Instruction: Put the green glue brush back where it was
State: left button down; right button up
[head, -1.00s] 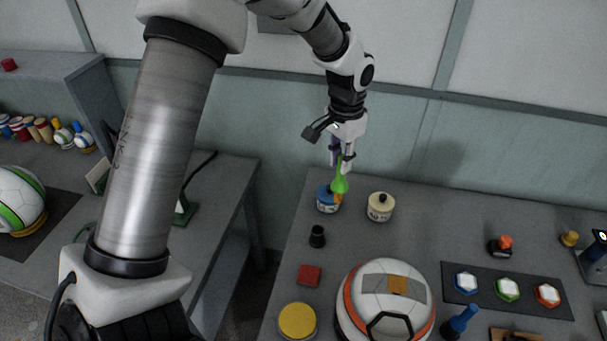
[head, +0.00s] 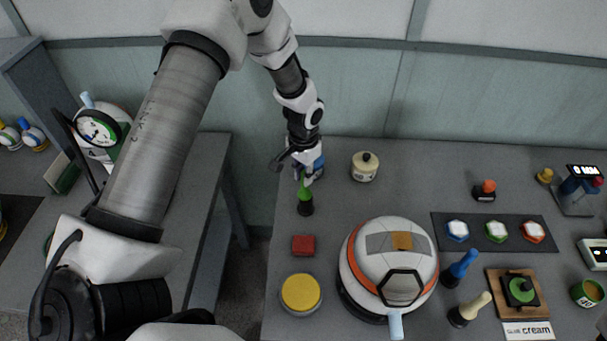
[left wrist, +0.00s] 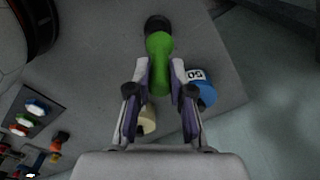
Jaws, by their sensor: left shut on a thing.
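The green glue brush (head: 305,194) is upright in my left gripper (head: 307,179), which is shut on it. In the left wrist view, the green brush (left wrist: 159,60) lies between the fingers of my left gripper (left wrist: 158,95), in line with the black cup (left wrist: 157,24). My right gripper is not in view.
A blue pot (left wrist: 204,92) stands close by, partly behind my gripper in the head view. A cream pot (head: 365,167) is to the right. A red block (head: 303,245) and a yellow button (head: 300,292) lie nearer, beside the ball press (head: 365,270).

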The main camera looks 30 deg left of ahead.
pick_arm(q)
jog(key=shift+f, duration=0.5)
jog(key=shift+d+f, duration=0.1)
jog(key=shift+d, duration=0.2)
jog(key=c, duration=1)
grip_release()
jog(key=shift+a+f, duration=0.1)
jog(key=shift+a, duration=0.05)
jog(key=shift+c, duration=0.2)
jog(key=shift+w+r, duration=0.1)
jog(key=shift+r, duration=0.15)
jog(key=shift+r+b, duration=0.3)
jog(key=shift+r, duration=0.05)
notch_tip(320, 180, up, 11)
jog(key=b, duration=0.3)
jog(key=shift+f, duration=0.15)
jog(key=shift+r, duration=0.2)
